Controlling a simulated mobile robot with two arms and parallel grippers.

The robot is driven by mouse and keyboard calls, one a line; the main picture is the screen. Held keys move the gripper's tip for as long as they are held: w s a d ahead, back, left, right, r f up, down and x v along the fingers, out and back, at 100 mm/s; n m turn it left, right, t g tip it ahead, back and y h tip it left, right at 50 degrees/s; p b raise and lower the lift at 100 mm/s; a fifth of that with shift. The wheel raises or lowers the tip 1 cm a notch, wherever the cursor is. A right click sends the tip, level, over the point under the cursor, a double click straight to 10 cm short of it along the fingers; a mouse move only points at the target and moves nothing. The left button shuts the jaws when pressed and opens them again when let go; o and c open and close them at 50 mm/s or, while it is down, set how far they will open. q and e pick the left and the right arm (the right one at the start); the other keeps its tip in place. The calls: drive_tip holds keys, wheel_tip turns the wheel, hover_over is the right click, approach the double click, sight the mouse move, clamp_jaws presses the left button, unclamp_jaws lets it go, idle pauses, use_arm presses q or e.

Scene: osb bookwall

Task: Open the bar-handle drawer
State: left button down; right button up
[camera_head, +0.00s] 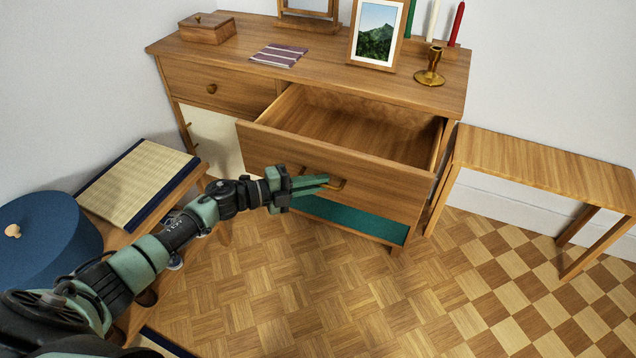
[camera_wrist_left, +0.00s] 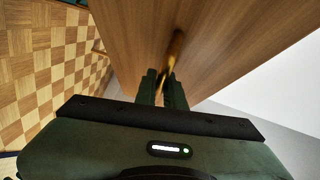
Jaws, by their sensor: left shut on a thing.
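The bar-handle drawer (camera_head: 340,172) is in the right half of the wooden dresser in the head view, and it stands well pulled out with its empty inside showing. Its bar handle (camera_head: 338,185) is brass-coloured and sits on the drawer front; it also shows in the left wrist view (camera_wrist_left: 175,48). My left gripper (camera_head: 318,184) is at the handle, its fingers shut on the bar. In the left wrist view the fingers (camera_wrist_left: 163,86) close around the near part of the handle. My right gripper is in neither view.
A shut knob drawer (camera_head: 217,88) is at the dresser's left. On the dresser top (camera_head: 335,60) are a wooden box (camera_head: 207,28), a striped cloth (camera_head: 279,55), a framed picture (camera_head: 378,35) and a brass candlestick (camera_head: 430,70). A side table (camera_head: 545,165) stands right. Parquet floor in front is clear.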

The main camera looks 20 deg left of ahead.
use_arm(q)
drive_tip(key=shift+s, duration=0.1)
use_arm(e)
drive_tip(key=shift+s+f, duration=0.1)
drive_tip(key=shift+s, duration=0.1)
use_arm(q)
drive_tip(key=c, duration=1.9)
unclamp_jaws()
drive_tip(key=shift+o, duration=0.5)
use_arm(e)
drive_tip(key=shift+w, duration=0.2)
use_arm(q)
drive_tip(key=shift+a, duration=0.1)
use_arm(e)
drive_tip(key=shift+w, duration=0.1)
use_arm(q)
drive_tip(key=v, duration=0.7)
drive_tip(key=shift+s+a, duration=0.25)
drive_tip(key=shift+s, duration=0.05)
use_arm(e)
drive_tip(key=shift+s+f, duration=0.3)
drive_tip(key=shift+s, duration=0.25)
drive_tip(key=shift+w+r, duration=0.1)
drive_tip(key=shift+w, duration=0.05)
